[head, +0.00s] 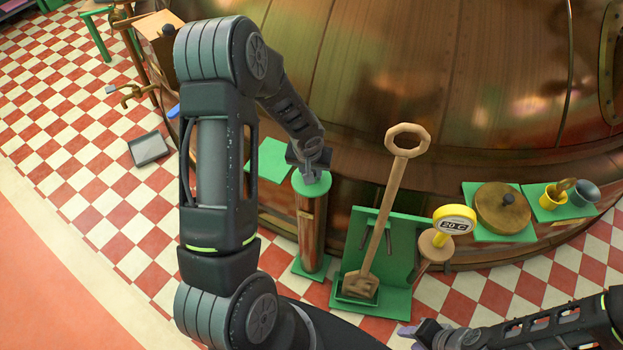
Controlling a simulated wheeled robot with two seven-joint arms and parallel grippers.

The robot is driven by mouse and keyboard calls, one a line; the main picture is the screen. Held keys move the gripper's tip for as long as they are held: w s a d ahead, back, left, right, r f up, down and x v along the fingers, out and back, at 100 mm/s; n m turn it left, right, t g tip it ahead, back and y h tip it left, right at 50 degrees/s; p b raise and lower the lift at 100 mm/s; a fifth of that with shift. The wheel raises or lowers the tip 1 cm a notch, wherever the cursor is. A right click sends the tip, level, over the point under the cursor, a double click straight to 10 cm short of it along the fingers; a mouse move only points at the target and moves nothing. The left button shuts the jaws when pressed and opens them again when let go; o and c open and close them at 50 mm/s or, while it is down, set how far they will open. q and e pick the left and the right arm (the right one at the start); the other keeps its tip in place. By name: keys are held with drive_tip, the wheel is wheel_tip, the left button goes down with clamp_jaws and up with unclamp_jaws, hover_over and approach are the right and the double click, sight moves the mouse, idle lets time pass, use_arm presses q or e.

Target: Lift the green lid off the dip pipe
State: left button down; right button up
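The dip pipe (311,230) is an upright copper tube on a green base, in front of the big copper kettle. The green lid (321,185) sits on its top, partly hidden by my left gripper. My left gripper (313,172) points down right at the lid's top, and its fingers are small and dark here. I cannot tell whether they are closed on a knob. My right gripper (415,332) is low at the bottom edge, away from the pipe, and its finger opening is unclear.
A wooden paddle (390,205) leans in a green stand (400,260) just right of the pipe. A yellow 20 C sign (454,220) is beside it. Green shelves hold a round wooden lid (502,208) and small cups (553,198). A grey dustpan (149,149) lies on the checkered floor.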

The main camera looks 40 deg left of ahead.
idle(0.3)
use_arm(q)
wheel_tip(320, 180, up, 10)
drive_tip(key=shift+r, duration=0.1)
idle(0.4)
drive_tip(key=shift+f, duration=0.2)
idle(0.4)
